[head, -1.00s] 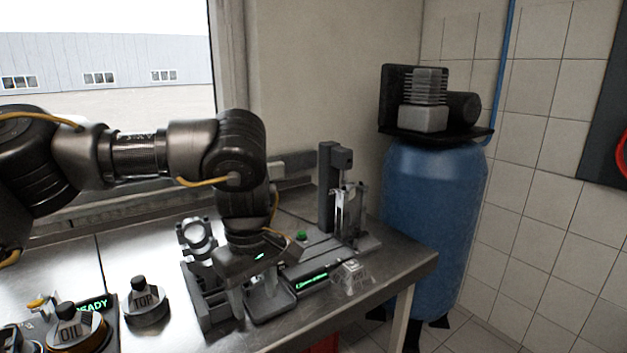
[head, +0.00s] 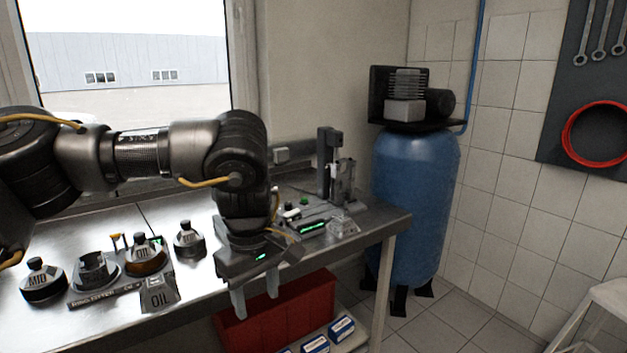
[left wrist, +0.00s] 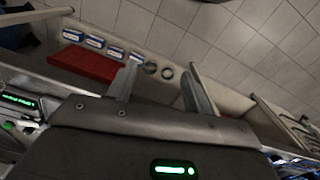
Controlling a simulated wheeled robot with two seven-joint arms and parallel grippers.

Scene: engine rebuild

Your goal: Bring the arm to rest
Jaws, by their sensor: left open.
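My left arm comes in from the left in the head view and bends down at the elbow. My left gripper (head: 256,297) points down just in front of the bench's front edge, above a red bin on the lower level. Its two fingers are apart with nothing between them. The left wrist view also shows the spread, empty fingers of the left gripper (left wrist: 158,88), with the floor side of the bench beyond. My right gripper is not in view.
Below are the red bin (head: 305,305) and small blue-white boxes (head: 341,328). A blue tank (head: 415,200) stands right; a stool (head: 605,310) is lower right.

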